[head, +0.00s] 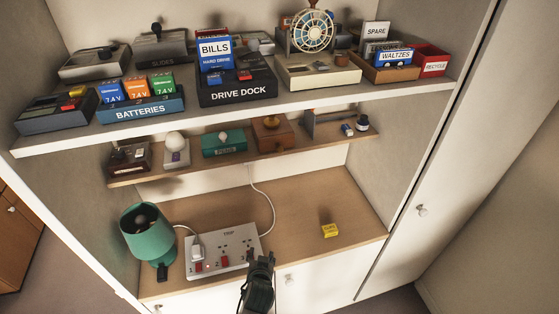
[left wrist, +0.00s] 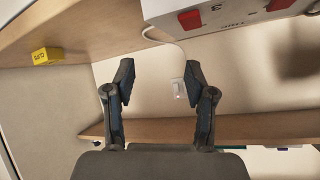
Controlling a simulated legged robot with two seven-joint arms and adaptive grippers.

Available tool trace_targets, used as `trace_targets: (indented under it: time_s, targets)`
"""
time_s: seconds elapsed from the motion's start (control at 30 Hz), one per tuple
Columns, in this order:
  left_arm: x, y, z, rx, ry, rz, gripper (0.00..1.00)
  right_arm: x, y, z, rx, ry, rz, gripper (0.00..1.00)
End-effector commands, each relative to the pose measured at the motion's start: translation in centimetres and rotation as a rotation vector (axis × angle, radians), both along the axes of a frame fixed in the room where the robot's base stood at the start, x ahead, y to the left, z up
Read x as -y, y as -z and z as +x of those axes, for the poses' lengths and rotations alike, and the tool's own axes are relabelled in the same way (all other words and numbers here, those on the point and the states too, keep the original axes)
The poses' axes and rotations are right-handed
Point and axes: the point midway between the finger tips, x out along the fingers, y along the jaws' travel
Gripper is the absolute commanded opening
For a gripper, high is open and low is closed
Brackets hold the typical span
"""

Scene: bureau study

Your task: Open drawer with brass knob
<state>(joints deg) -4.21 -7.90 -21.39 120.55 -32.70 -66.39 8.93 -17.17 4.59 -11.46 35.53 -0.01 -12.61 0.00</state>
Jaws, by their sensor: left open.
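On the middle shelf in the head view stands a row of small boxes, each with a knob or a similar round part. A brown wooden box (head: 285,137) has a brownish knob (head: 271,121). Left of it are a teal box labelled PENS (head: 222,148), a white box with a pale round knob (head: 176,157) and a dark brown box (head: 130,162). I cannot tell for sure which knob is brass. My left gripper (head: 262,262) is low, at the desk's front edge beside the power strip, away from these boxes. In the left wrist view its fingers (left wrist: 158,82) are spread and empty.
On the desk (head: 310,200) are a power strip (head: 222,262), a green lamp (head: 147,232) and a yellow block (head: 329,230). The upper shelf (head: 200,125), crowded with devices, overhangs the middle shelf (head: 310,148). A white cord crosses the desk. The desk's right side is mostly clear.

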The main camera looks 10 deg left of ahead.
Motion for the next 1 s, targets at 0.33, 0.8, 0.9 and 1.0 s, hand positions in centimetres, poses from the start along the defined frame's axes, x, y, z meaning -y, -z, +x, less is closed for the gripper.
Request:
trace_targets:
  time_s: [0.33, 0.8, 0.9, 1.0]
  targets:
    - [6.3, -23.0, 5.5, 0.530, -0.052, 0.034, 0.55, 0.0, -0.6, 0.0, 0.000, 0.000, 0.000, 0.55]
    - [5.2, -25.3, 11.7, 0.583, -0.060, 0.042, 0.55, 0.0, -0.4, 0.0, -0.001, 0.000, 0.000, 0.55]
    - [4.9, -25.2, 14.1, 0.583, -0.058, 0.043, 0.55, 0.0, -0.1, 0.0, -0.001, 0.000, 0.000, 0.55]
    - [4.6, -25.2, 16.4, 0.583, -0.059, 0.044, 0.55, 0.0, 0.2, -0.1, -0.001, 0.000, 0.000, 0.55]
